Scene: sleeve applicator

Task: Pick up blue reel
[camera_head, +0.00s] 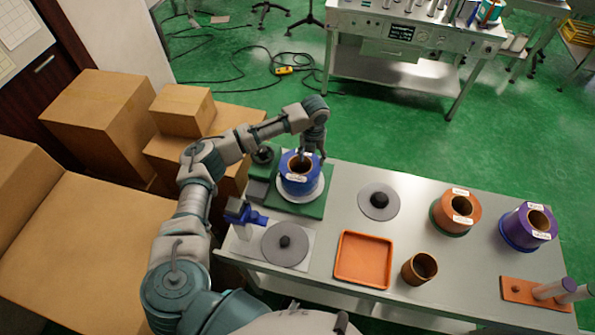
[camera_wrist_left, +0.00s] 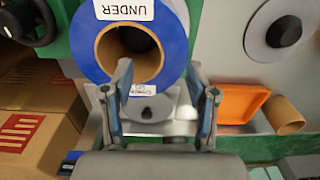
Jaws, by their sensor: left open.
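The blue reel (camera_head: 299,186) stands upright on a pale round plate over a green base (camera_head: 288,207) at the table's back left. Its brown hollow core faces up. My left gripper (camera_head: 313,157) is above the reel's right rim, pointing down. In the left wrist view, the blue reel (camera_wrist_left: 174,42) shows its white label and open core. My left gripper (camera_wrist_left: 160,72) is open and empty there, one finger over the core's opening and the other by the reel's outer edge. I cannot tell whether either finger touches. My right gripper is not in view.
An orange reel (camera_head: 444,212) and a purple reel (camera_head: 516,230) stand at the right. An orange tray (camera_head: 364,258), a brown cup (camera_head: 419,268) and a grey disc (camera_head: 378,202) lie between. Cardboard boxes (camera_head: 95,120) crowd the left.

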